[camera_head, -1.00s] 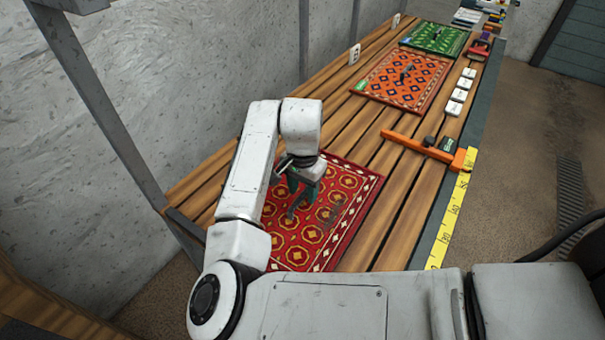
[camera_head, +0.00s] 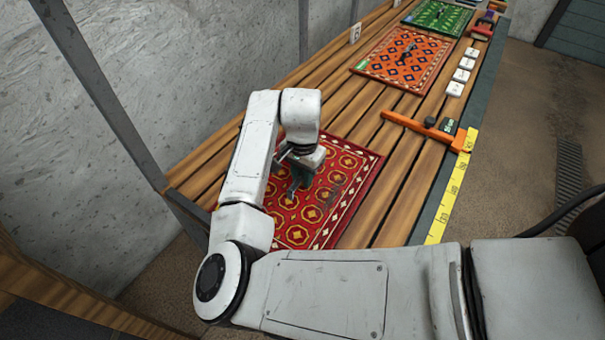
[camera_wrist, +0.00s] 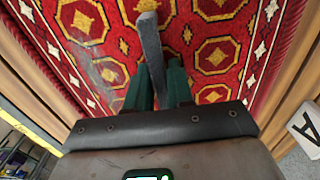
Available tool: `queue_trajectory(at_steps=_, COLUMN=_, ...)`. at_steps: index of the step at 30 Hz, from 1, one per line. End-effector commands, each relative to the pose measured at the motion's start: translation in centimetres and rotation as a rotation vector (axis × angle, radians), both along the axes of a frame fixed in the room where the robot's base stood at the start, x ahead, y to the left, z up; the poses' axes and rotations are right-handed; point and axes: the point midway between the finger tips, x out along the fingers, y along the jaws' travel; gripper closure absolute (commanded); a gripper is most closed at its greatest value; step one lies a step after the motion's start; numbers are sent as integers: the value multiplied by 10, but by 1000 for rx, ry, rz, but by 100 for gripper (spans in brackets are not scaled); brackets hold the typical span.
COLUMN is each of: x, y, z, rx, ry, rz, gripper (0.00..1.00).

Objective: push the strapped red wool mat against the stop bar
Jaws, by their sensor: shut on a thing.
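The red wool mat (camera_head: 345,190), patterned with gold octagons, lies flat on the slatted bench, its left part hidden behind my arm. My gripper (camera_head: 293,190) is over the mat, pointing down. In the wrist view, the green fingers of my gripper (camera_wrist: 158,82) are shut on a grey strap (camera_wrist: 151,45) standing up from the mat. The orange stop bar (camera_head: 415,126) lies across the slats beyond the mat's far edge. Bare slats show between mat and bar, so they are apart.
A yellow measuring tape (camera_head: 452,188) runs along the bench's right edge. Beyond the bar lie an orange mat (camera_head: 402,60), a green mat (camera_head: 437,18) and several white blocks (camera_head: 461,75). A concrete wall (camera_head: 190,70) stands left of the bench.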

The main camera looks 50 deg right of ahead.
Motion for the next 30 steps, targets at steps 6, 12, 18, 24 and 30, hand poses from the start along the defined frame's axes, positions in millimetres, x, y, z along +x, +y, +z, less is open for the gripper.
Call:
queue_trajectory(at_steps=6, x=0, y=0, z=0, rx=0, ry=0, rz=0, gripper=100)
queue_trajectory(at_steps=12, x=0, y=0, z=0, rx=0, ry=0, rz=0, gripper=72)
queue_trajectory(at_steps=18, x=0, y=0, z=0, rx=0, ry=0, rz=0, gripper=53)
queue_trajectory(at_steps=24, x=0, y=0, z=0, rx=0, ry=0, rz=0, gripper=49)
queue_trajectory(at_steps=30, x=1, y=0, z=7, rx=-1, ry=-1, rz=0, gripper=49)
